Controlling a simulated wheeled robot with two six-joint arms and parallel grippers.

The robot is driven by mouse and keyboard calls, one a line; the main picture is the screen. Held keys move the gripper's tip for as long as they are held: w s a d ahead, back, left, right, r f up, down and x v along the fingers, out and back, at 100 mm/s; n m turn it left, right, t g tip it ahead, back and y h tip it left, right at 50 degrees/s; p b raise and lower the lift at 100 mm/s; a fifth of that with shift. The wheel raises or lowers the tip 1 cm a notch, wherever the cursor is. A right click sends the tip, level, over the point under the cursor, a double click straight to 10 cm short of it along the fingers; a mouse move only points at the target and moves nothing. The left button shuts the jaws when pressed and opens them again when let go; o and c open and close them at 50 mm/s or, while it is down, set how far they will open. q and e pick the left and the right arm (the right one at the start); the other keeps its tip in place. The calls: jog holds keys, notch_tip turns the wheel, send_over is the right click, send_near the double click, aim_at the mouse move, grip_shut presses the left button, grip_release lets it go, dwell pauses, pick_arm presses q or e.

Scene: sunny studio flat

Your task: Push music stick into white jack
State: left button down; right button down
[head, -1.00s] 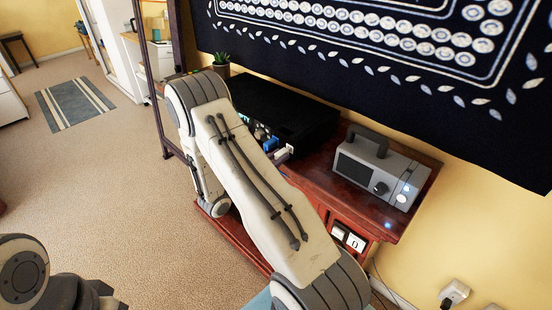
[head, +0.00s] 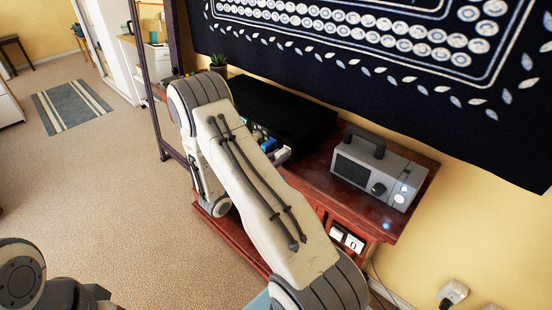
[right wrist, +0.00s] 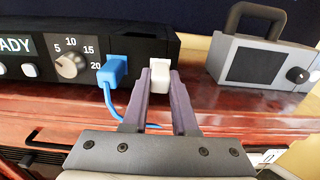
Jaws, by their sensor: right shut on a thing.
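In the right wrist view my right gripper (right wrist: 161,84) is shut on a small white stick-like block (right wrist: 159,75), which I take to be the music stick. The block points at the front of a black device (right wrist: 150,42), right of a blue plug (right wrist: 113,70). Its far end is at the device's front face; I cannot tell how deep it sits. The white jack cannot be told apart from the block. In the head view my right arm covers most of the gripper, and the black device (head: 275,108) lies behind it. My left gripper's fingers are not visible.
A grey radio (right wrist: 261,64) with a handle stands right of the device; it also shows in the head view (head: 360,172). Both rest on a red-brown wooden cabinet (head: 318,180). A blue cable hangs from the blue plug. A dark patterned cloth (head: 400,65) covers the wall behind.

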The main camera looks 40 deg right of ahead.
jog(key=shift+d, duration=0.35)
dwell(1.2)
jog(key=shift+c, duration=0.7)
grip_release()
jog(key=shift+a, duration=0.1)
jog(key=a, duration=0.6)
jog(key=shift+s+a, duration=0.25)
jog(key=shift+a, duration=0.15)
dwell(0.6)
